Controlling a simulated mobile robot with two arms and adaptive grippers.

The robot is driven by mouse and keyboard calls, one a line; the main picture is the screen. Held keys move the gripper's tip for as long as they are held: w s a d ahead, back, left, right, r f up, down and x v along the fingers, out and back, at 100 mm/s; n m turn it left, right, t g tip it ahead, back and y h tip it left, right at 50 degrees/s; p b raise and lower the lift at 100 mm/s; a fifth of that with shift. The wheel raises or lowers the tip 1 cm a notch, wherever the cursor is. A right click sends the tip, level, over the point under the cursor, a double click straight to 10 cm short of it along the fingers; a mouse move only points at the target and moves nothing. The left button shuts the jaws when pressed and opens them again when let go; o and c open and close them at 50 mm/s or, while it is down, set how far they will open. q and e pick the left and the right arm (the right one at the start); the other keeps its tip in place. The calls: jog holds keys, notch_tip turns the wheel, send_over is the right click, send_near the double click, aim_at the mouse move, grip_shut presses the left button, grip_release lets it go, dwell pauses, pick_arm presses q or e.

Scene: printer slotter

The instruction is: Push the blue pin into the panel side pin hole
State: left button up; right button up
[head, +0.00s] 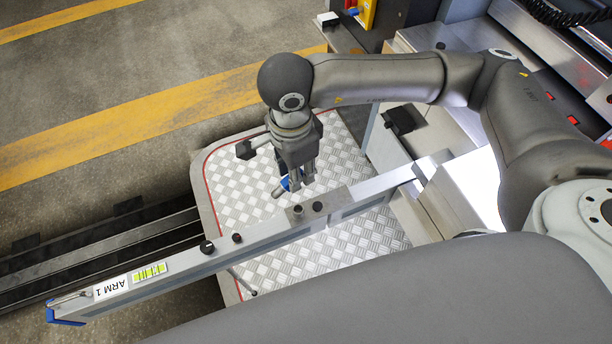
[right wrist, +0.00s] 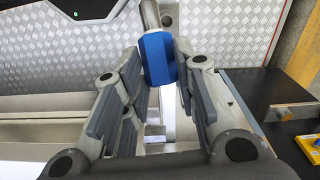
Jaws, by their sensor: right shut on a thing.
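My right gripper (head: 298,184) points down over the chequered metal plate, just beyond the long grey bar marked ARM 1 (head: 262,238). It is shut on the blue pin (head: 284,184), whose blue end shows beside the fingers. In the right wrist view the pin's blue grip (right wrist: 158,58) sits between the far ends of the fingers, with a metal shaft (right wrist: 150,14) extending away from it. I cannot make out the panel side pin hole for certain. My left gripper is not in view.
Dark knobs (head: 207,247) stand on the bar, with a blue piece (head: 66,319) at its left end. The chequered plate (head: 235,190) is mostly clear. Dark rails (head: 100,245) lie at left; metal machine parts crowd the right.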

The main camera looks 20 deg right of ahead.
jog(key=m, duration=0.2)
jog(key=a+m+h, duration=0.1)
jog(key=shift+w+a+f+m, duration=0.15)
jog(key=shift+m, duration=0.25)
jog(key=m, duration=0.1)
jog(key=m+g+h, duration=0.1)
jog(key=m, duration=0.1)
jog(key=m+g, duration=0.1)
jog(key=shift+w+a+f+m+p, duration=0.2)
jog(key=shift+a+m+p, duration=0.1)
jog(key=shift+a+p, duration=0.1)
jog(key=shift+w+f+m+g+h, duration=0.15)
jog(key=shift+m+g+h, duration=0.3)
jog(key=shift+m, duration=0.55)
jog(key=m+g, duration=0.1)
jog(key=m, duration=0.2)
jog(key=m+g+y, duration=0.1)
jog(key=m, duration=0.1)
jog(key=shift+w+a+f+g+p, duration=0.1)
jog(key=shift+a+f+g+p, duration=0.05)
jog(key=shift+f+g+p, duration=0.2)
jog(key=d+f+m+t+y+p, duration=0.1)
jog(key=d+f+m+t+y, duration=0.1)
jog(key=m+y, duration=0.5)
jog(key=d+f+m+t+y+p, duration=0.1)
jog(key=d+f+m+t+y, duration=0.2)
jog(key=m+y, duration=0.5)
jog(key=shift+w+f+m, duration=0.25)
jog(key=shift+f+m, duration=0.65)
jog(key=shift+m, duration=2.7)
